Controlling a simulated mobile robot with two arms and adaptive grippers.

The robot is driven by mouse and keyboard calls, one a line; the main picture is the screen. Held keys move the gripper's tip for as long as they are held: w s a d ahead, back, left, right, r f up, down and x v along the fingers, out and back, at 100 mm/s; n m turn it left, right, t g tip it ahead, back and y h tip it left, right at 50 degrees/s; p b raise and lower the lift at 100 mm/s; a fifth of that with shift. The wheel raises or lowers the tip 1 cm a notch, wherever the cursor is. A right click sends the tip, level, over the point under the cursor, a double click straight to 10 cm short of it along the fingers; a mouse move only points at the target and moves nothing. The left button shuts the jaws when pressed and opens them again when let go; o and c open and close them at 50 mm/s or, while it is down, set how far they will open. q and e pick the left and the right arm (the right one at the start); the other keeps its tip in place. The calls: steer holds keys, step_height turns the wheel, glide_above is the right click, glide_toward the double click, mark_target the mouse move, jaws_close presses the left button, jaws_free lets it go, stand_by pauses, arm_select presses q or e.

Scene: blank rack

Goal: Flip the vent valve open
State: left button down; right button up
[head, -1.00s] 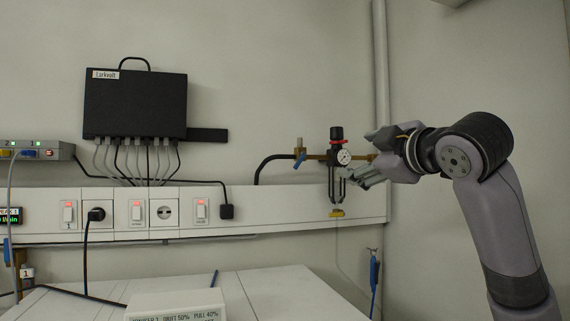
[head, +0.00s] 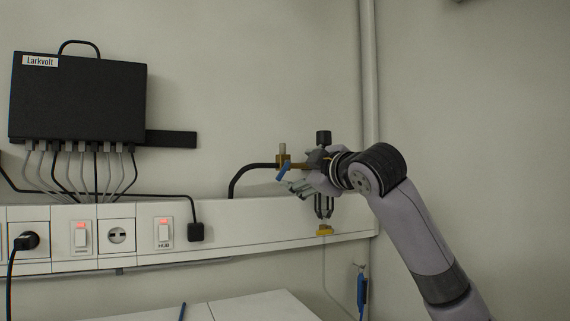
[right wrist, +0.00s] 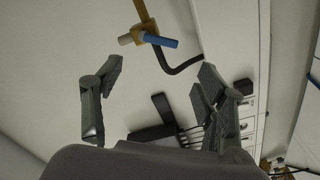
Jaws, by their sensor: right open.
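A brass valve (head: 283,158) with a blue lever (head: 283,172) is on the wall pipe. The lever slants down and left in the head view. In the right wrist view the blue lever (right wrist: 161,41) lies across the brass body (right wrist: 142,34), beyond the fingertips. My right gripper (head: 290,187) is just below and right of the lever in the head view. Its fingers are spread in the right wrist view (right wrist: 161,68) with nothing between them. It partly covers the regulator (head: 323,138); the gauge is hidden. My left gripper is not in view.
A white socket rail (head: 250,226) runs along the wall below the valve. A black hose (head: 236,183) curves into the valve's left side. A vertical pipe (head: 369,90) stands to the right. A black box (head: 75,95) with cables hangs at left. The wall above the valve is clear.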

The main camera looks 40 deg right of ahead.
mark_target(282, 169)
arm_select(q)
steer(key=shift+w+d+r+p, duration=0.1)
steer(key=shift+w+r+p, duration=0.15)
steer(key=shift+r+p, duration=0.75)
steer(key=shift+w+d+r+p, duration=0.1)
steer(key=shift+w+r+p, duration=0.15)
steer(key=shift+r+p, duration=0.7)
arm_select(e)
steer(key=shift+x, duration=4.6)
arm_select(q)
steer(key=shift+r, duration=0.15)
arm_select(e)
steer(key=shift+c, duration=0.5)
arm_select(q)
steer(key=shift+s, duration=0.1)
arm_select(e)
steer(key=shift+s, duration=0.2)
steer(key=c, duration=1)
